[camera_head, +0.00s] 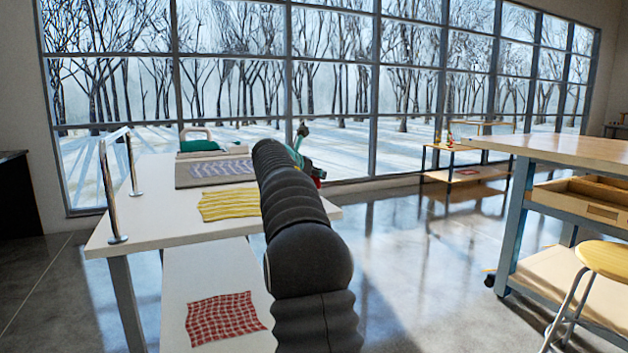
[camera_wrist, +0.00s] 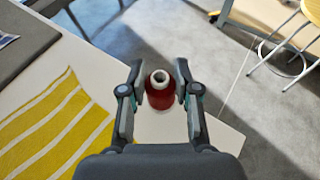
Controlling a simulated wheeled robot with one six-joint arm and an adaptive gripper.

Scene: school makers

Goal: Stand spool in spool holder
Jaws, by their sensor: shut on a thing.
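A red spool (camera_wrist: 160,90) with a pale top ring and a dark central hole is between the fingers of my gripper (camera_wrist: 158,88) in the wrist view. My gripper is shut on it near the corner of the white table. In the head view my gripper (camera_head: 304,155) is partly hidden behind my dark arm, and only a bit of red of the spool (camera_head: 318,183) shows. I cannot make out a spool holder for certain in either view.
The white table (camera_head: 165,215) bears a yellow striped cloth (camera_head: 228,204), a green-and-white iron (camera_head: 200,146) on a grey board, and a chrome bar frame (camera_head: 132,190). A red checked cloth (camera_head: 222,318) lies lower. A wooden workbench (camera_head: 560,148) and stool (camera_head: 606,258) stand right, beyond open floor.

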